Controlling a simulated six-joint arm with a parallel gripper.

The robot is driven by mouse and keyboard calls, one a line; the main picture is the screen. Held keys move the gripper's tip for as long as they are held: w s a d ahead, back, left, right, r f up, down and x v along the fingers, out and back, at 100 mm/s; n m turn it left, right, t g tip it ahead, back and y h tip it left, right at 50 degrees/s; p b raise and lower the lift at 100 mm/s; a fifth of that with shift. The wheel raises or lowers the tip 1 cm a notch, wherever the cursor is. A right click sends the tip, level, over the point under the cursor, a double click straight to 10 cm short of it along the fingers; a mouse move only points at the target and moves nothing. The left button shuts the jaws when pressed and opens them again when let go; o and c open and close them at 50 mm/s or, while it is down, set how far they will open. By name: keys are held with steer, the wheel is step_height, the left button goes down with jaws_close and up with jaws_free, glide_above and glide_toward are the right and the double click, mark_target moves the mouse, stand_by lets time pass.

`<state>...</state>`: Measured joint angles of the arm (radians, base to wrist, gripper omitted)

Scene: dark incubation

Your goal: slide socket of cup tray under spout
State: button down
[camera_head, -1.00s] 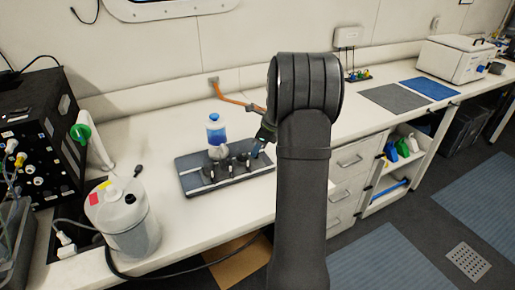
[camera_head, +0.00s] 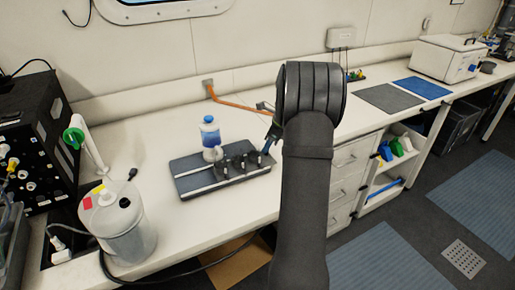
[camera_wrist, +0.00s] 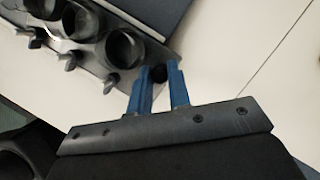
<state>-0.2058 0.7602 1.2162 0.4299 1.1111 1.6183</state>
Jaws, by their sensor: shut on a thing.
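The dark cup tray (camera_head: 238,166) carries a row of black sockets and sits on a flat grey base (camera_head: 195,187) on the bench. A clear bottle with blue liquid and a blue cap (camera_head: 210,132) stands upright at the tray's left part, above a pale rounded piece (camera_head: 212,154). I cannot make out the spout itself. In the wrist view, round open sockets (camera_wrist: 125,48) with small front knobs line the tray. My gripper (camera_wrist: 162,72) has its blue fingers shut on a black knob (camera_wrist: 160,75) at the tray's end. My arm mostly hides the gripper in the head view.
A white jug (camera_head: 122,225) with a hose stands at the front left, beside a black instrument box (camera_head: 35,140). An orange cable (camera_head: 235,102) runs behind the tray. Grey and blue mats (camera_head: 390,98) lie farther right.

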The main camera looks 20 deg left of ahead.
steer(key=shift+w+d, duration=0.15)
steer(key=shift+d, duration=0.05)
steer(key=c, duration=1.6)
jaws_free()
steer(key=v, duration=1.7)
steer(key=shift+r, duration=0.3)
steer(key=x, duration=1.7)
steer(key=shift+f, duration=0.3)
steer(key=shift+a, duration=0.1)
